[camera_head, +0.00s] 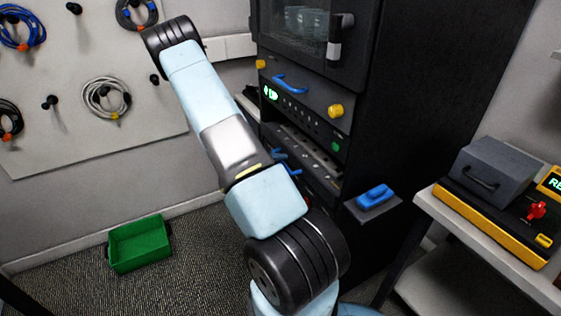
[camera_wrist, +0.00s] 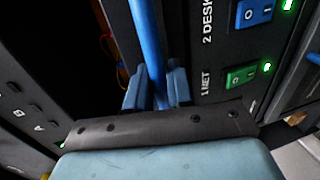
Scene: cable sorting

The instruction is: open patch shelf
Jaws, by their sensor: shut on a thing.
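My gripper (camera_wrist: 153,88) has its blue fingers closed around a blue bar handle (camera_wrist: 146,35) in the wrist view. The handle runs up and down that picture, beside a dark front panel with switches labelled "2 DESK" and "1 NET". In the head view my arm hides most of the gripper and handle. A shelf with a row of ports (camera_head: 310,151) shows in the black rack, right of my forearm. Small blue parts show beside my arm there; I cannot tell whether they are handle or fingers.
Black rack (camera_head: 425,75) has an upper blue handle (camera_head: 290,84) and yellow knobs. A small side ledge holds a blue item (camera_head: 375,195). A bench with a grey box (camera_head: 490,172) stands right. A green bin (camera_head: 138,244) is on the floor; cables hang on the left wall board.

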